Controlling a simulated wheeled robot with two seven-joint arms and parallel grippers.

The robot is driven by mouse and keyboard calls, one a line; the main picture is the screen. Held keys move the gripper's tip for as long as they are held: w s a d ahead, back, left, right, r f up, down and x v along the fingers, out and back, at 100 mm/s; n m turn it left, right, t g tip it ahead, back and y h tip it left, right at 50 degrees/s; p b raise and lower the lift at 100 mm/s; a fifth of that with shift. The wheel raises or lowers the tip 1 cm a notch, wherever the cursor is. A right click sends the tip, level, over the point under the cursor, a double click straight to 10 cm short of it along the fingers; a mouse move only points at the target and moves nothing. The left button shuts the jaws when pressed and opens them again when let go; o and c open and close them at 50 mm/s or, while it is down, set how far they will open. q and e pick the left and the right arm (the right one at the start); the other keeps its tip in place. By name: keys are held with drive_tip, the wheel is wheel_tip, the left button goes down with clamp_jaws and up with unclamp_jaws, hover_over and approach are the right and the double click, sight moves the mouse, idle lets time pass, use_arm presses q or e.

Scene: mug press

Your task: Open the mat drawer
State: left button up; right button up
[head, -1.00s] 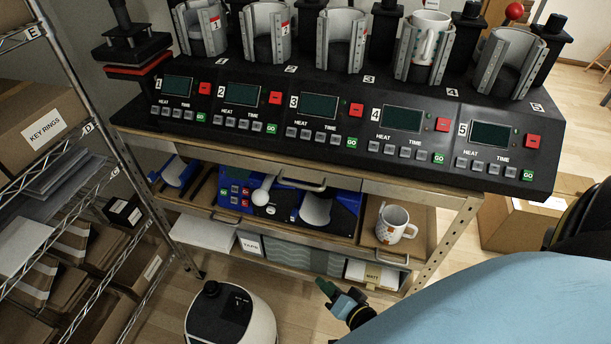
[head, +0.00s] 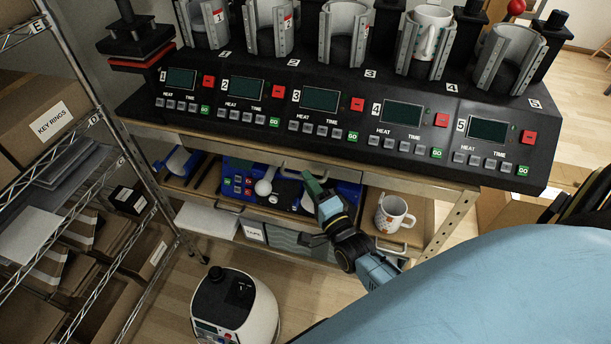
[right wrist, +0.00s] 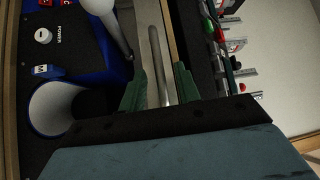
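A shallow drawer front (head: 250,154) runs under the counter, below the press consoles. It looks shut, and I take it to be the mat drawer, though no label on it is readable. Its bar handle (head: 291,174) is at the middle of the shelf front. My right gripper (head: 312,184) is at this handle. In the right wrist view the handle (right wrist: 159,65) runs between the two green fingertips of the right gripper (right wrist: 161,88), with a gap on both sides. The fingers are open. My left gripper is not in view.
A white patterned mug (head: 393,214) stands on the shelf right of my right gripper. A round white machine (head: 235,308) stands on the floor. A wire rack (head: 110,150) is at the left.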

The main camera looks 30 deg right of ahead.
drive_tip(key=shift+w+r, duration=0.15)
drive_tip(key=shift+w, duration=1.1)
drive_tip(key=shift+c, duration=0.4)
clamp_jaws()
